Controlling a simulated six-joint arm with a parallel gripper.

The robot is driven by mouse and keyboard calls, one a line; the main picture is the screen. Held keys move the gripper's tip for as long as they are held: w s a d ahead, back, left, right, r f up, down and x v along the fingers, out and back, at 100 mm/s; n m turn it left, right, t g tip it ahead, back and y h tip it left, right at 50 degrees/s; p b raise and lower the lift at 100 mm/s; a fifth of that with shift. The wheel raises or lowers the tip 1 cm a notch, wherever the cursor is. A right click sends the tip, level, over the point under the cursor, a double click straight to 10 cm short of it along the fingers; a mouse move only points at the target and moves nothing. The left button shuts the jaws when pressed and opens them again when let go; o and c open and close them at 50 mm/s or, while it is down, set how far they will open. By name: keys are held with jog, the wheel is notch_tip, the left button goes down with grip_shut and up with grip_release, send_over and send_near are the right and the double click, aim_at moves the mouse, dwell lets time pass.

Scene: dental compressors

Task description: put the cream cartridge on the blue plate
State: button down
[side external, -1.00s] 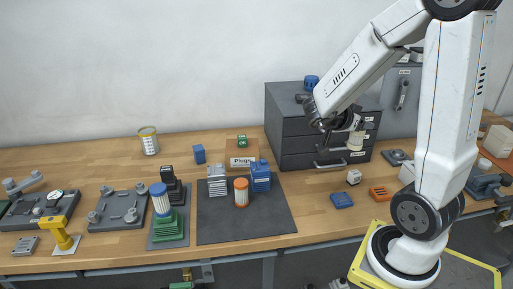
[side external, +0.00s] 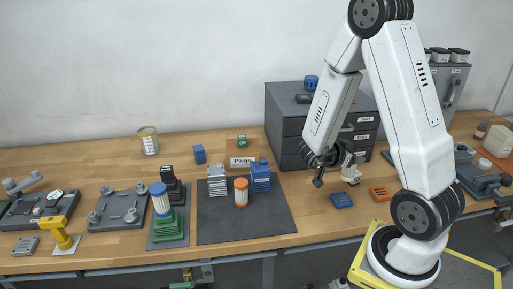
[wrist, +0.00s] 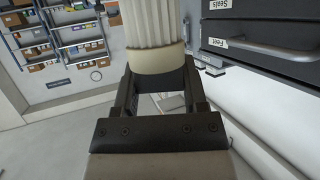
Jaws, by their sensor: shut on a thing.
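My gripper (side external: 342,160) is shut on the cream cartridge, which has a white ribbed body and a cream band. In the wrist view the cream cartridge (wrist: 156,62) stands between the fingers of my gripper (wrist: 159,84). In the side view it is small and partly hidden by my gripper, in front of the drawer cabinet. The blue plate (side external: 341,201) lies flat on the bench, below and in front of my gripper, apart from the cartridge. Its top looks bare.
A grey drawer cabinet (side external: 300,125) stands close behind my gripper. An orange plate (side external: 380,193) lies right of the blue one. Bench between mat and blue plate is clear.

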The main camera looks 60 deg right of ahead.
aim_at(343, 178)
jog(key=shift+f, duration=0.1)
jog(key=shift+f, duration=1.9)
jog(key=shift+f, duration=0.1)
jog(key=shift+f, duration=1.9)
jog(key=shift+f, duration=0.1)
jog(key=shift+c, duration=0.7)
grip_release()
